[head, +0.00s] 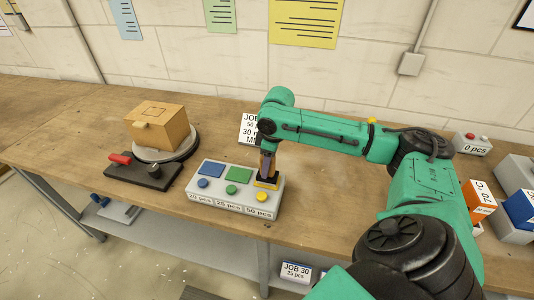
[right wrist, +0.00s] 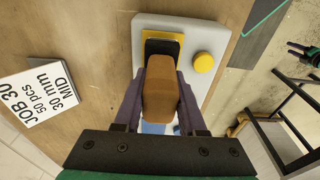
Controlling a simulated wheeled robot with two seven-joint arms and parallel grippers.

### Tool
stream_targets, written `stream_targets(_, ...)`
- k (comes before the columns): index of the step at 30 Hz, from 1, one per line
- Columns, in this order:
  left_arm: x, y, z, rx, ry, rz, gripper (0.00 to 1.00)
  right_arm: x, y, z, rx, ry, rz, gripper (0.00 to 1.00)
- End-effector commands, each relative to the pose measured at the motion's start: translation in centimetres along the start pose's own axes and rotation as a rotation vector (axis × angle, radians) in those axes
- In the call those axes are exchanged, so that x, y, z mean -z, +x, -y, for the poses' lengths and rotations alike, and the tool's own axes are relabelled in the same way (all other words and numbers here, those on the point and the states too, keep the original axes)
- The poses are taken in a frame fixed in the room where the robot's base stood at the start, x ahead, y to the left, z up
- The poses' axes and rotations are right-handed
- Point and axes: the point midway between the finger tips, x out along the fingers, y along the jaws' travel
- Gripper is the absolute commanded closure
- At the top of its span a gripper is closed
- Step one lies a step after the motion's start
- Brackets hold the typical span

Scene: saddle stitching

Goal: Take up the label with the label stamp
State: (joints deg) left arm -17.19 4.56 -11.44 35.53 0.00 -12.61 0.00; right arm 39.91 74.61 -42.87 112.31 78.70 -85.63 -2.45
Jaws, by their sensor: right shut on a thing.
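My right gripper (head: 267,165) is shut on the brown wooden handle of the label stamp (right wrist: 160,92), held between its dark purple fingers. The stamp's black foot (head: 267,178) is at the yellow label (head: 266,186) at the right end of the grey label block (head: 205,205). The foot covers most of this label; I cannot tell whether they touch. Blue (head: 211,169) and green (head: 239,174) labels lie uncovered to its left. The front of the block reads 20 pcs, 25 pcs and 50 pcs. My left gripper is not in view.
A job card (head: 248,129) reading JOB 30, 50 pcs stands behind the block, partly hidden by my arm. A cardboard-coloured box (head: 157,125) sits on a round turntable at left, behind a black plate with a red handle (head: 120,158). Coloured boxes (head: 480,199) stand at right.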

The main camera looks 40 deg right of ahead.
Motion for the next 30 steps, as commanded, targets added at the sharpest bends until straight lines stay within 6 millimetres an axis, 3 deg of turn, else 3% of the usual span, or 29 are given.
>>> stream_targets(30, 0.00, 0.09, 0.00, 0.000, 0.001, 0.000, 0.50, -0.06, 0.47, -0.01, 0.000, 0.000, 0.000, 1.00)
